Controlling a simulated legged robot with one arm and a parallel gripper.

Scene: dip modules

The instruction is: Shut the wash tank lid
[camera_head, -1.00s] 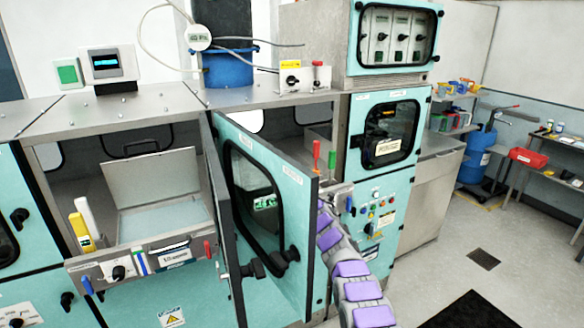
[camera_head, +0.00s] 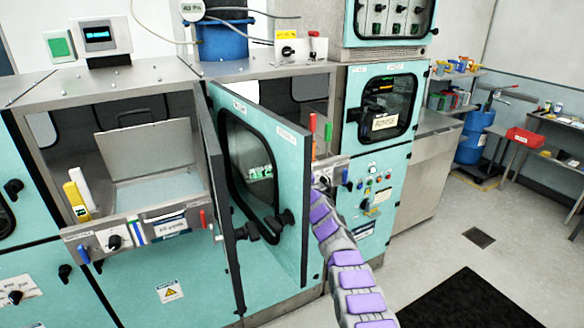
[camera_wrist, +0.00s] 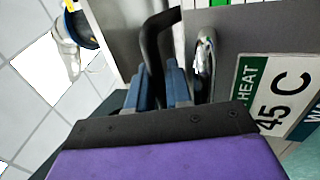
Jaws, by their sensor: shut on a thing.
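My gripper (camera_wrist: 178,88) shows in the wrist view with its blue-grey fingers close together, shut on a black bent handle (camera_wrist: 152,50). Beside it is a grey panel with a green and white "HEAT 45 C" label (camera_wrist: 274,95); a second label is cut off at the edge. In the head view my arm reaches into the bay right of the left tank, and an open teal door (camera_head: 285,145) hides my gripper there. The wash tank lid cannot be made out in that bay. The left tank has a raised grey lid (camera_head: 150,150).
The open door stands out toward me, just left of my arm. A red-handled tool (camera_head: 313,130) and a green-handled one stand near my arm. A teal control cabinet (camera_head: 375,185) is to the right. The floor at right is free, with a black mat (camera_head: 465,305).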

